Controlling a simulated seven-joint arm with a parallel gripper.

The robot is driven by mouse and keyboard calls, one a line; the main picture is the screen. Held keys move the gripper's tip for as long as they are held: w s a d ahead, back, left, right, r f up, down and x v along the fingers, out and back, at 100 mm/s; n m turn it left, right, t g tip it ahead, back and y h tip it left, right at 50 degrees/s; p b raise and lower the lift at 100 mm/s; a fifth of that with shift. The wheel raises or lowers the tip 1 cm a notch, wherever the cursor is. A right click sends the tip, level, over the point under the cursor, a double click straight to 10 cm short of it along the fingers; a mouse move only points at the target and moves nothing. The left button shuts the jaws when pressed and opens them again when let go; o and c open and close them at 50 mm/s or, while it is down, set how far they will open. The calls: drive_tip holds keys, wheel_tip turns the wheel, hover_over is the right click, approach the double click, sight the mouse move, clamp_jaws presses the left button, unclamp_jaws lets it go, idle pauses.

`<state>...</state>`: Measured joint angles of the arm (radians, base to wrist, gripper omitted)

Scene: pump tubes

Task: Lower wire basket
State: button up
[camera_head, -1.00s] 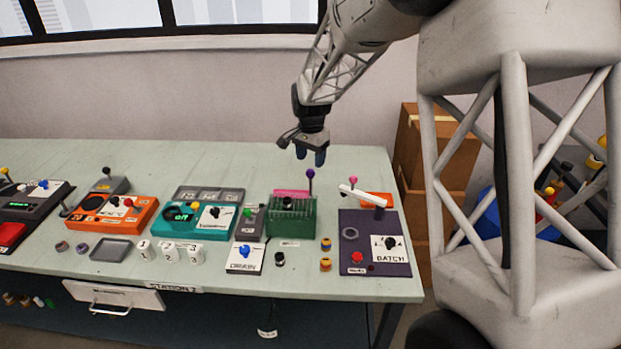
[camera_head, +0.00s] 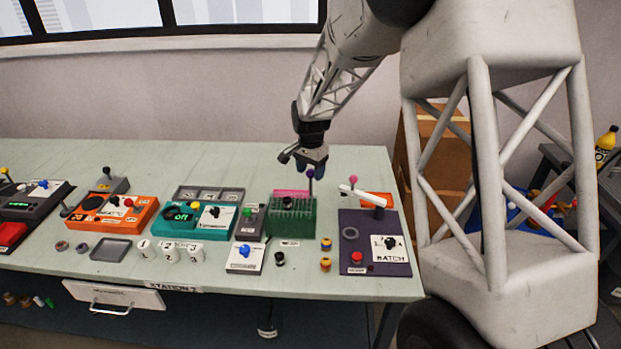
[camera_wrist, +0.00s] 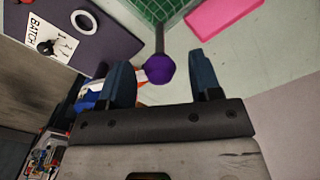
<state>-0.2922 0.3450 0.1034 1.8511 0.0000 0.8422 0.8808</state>
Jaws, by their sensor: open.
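The green wire basket unit (camera_head: 291,217) stands on the bench, with a dark grid along its top. A lever with a purple knob (camera_head: 310,174) rises upright at its right side. My gripper (camera_head: 312,164) is above and behind the unit, pointing down, with its fingers close to the purple knob. In the wrist view the purple knob (camera_wrist: 159,68) shows between the two spread blue fingers (camera_wrist: 162,82), with gaps on both sides. Contact is not visible. Part of the green grid (camera_wrist: 155,8) shows at the top of that view.
A purple panel (camera_head: 350,256) with a BATCH dial and a white lever (camera_head: 362,196) stands to the right. A pink piece (camera_head: 290,193) lies behind the green unit. A teal device (camera_head: 183,233) is to the left.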

drive_tip(key=shift+f, duration=1.55)
